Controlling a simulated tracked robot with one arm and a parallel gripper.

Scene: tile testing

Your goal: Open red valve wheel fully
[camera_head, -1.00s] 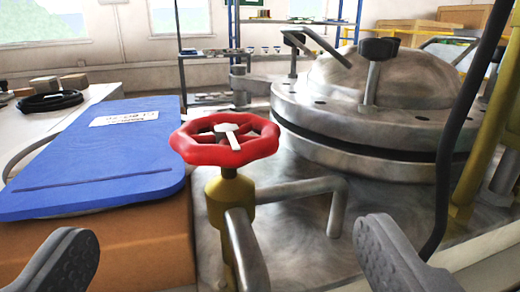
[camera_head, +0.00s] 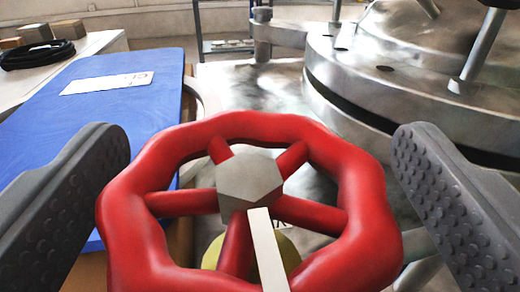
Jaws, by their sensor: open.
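The red valve wheel (camera_head: 365,205) fills the lower middle of the view, seen from above. My gripper (camera_head: 258,165) is open and empty, with one dark grey finger on each side of the wheel. The left finger is near the wheel's left rim and the right finger near its right rim. I cannot tell whether either finger touches the rim.
A blue board (camera_head: 105,110) with a white label lies to the left. A large metal vessel (camera_head: 405,85) with a domed lid and clamps stands at the back right. A coiled black cable (camera_head: 38,53) and small boxes (camera_head: 67,29) sit on a pale table at the far left.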

